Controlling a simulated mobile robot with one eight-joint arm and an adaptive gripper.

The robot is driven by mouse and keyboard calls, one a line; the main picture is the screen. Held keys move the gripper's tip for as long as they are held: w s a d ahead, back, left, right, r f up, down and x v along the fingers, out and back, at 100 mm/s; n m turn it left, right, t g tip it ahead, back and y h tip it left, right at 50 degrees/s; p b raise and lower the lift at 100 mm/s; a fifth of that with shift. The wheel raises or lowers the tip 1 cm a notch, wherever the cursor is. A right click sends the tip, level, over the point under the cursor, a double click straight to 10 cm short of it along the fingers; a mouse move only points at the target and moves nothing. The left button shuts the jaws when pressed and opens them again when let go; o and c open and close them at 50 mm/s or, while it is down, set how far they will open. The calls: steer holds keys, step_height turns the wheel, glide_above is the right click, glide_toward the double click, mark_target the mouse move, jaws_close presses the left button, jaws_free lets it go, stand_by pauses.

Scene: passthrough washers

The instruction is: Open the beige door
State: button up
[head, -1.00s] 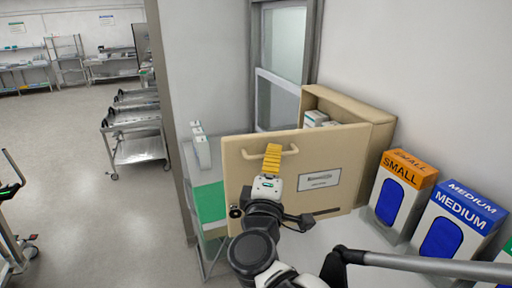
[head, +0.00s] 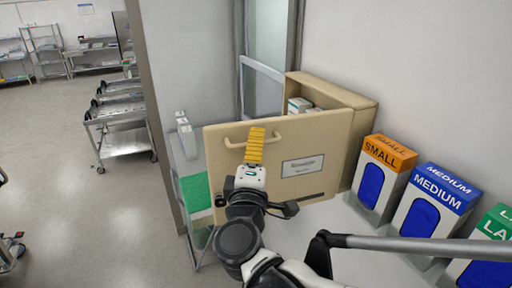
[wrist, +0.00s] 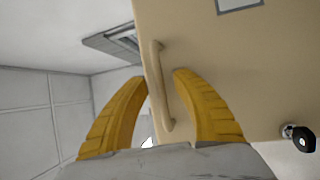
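The beige door (head: 315,150) of a wall cabinet (head: 365,112) stands swung outward, with white boxes (head: 300,105) showing inside behind its top edge. Its bar handle (head: 293,136) is near the door's upper left in the head view. My gripper (head: 257,132) is at that handle, with its yellow fingers over the bar. In the wrist view, my gripper (wrist: 155,80) has its fingers apart, one on each side of the handle (wrist: 158,90). A round dark lock (wrist: 300,137) shows on the door.
Glove boxes marked SMALL (head: 380,175) and MEDIUM (head: 432,208) stand on the right, with a green-topped one (head: 490,240) beside them. A glass-paned window (head: 265,80) is behind the cabinet. Metal carts (head: 125,125) stand at the left, with open floor around them.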

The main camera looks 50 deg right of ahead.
steer(key=v, duration=0.7)
steer(key=shift+s+a, duration=0.1)
steer(key=shift+s, duration=0.05)
stand_by(0.5)
